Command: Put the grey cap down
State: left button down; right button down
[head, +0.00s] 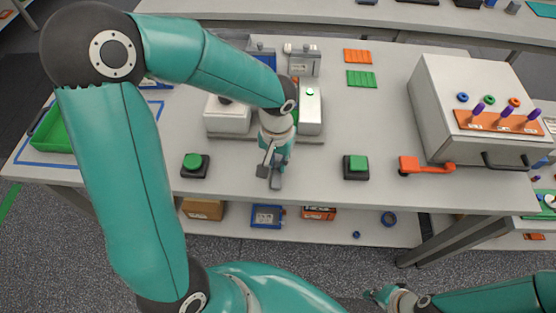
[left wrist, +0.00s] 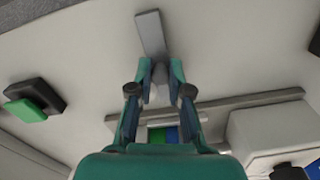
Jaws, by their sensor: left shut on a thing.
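The grey cap (left wrist: 150,34) shows in the left wrist view as a flat grey piece reaching out beyond my fingertips. My left gripper (left wrist: 160,74) is shut on it. In the head view my left gripper (head: 272,166) points down over the front middle of the table, between two green buttons, with grey pieces at its tips. Whether the cap touches the table top is not clear. My right gripper (head: 382,296) is low at the bottom edge of the head view, away from the table top; its fingers are too small to read.
A green button (head: 193,161) on a black base stands left of the left gripper, another (head: 357,163) to its right. A white fixture (head: 229,115) stands behind it.

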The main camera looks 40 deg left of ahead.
aim_at(277, 163)
pick_arm(q)
jog(key=shift+f, duration=0.2)
jog(key=c, duration=1.1)
grip_release()
jog(key=shift+r, duration=0.1)
notch_tip(277, 163, up, 12)
